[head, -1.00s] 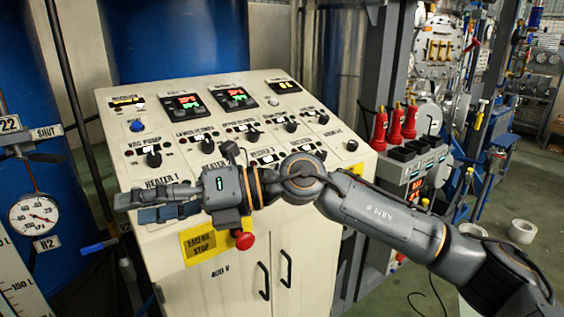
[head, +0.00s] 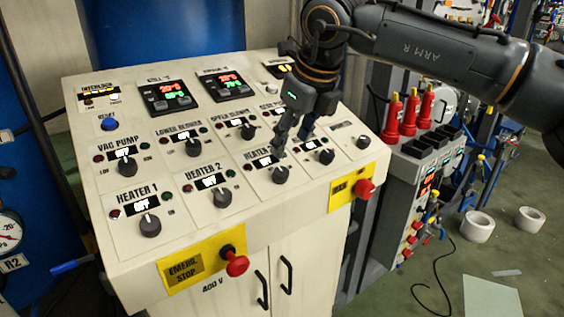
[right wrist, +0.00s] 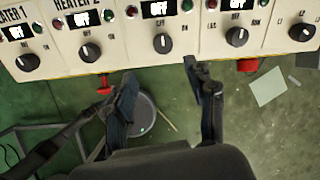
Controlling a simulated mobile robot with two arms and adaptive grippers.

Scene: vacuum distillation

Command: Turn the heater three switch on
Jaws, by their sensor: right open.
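The heater three switch is a dark round knob (head: 281,174) with a white pointer line, on the front row of the sloping cream panel (head: 85,200). In the head view its label is partly hidden by my right gripper. My right gripper (head: 291,146) is open, pointing down just above this knob. In the right wrist view the knob (right wrist: 163,43) lies between the directions of the two spread fingers (right wrist: 160,75), beyond their tips, with its pointer roughly upright. The small display above it (right wrist: 160,8) appears to read OFF. My left gripper is not in view.
The heater 2 knob (head: 221,197) is to the left, and another knob (head: 326,156) is close on the right. Red bottle-shaped parts (head: 410,115) stand to the right.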

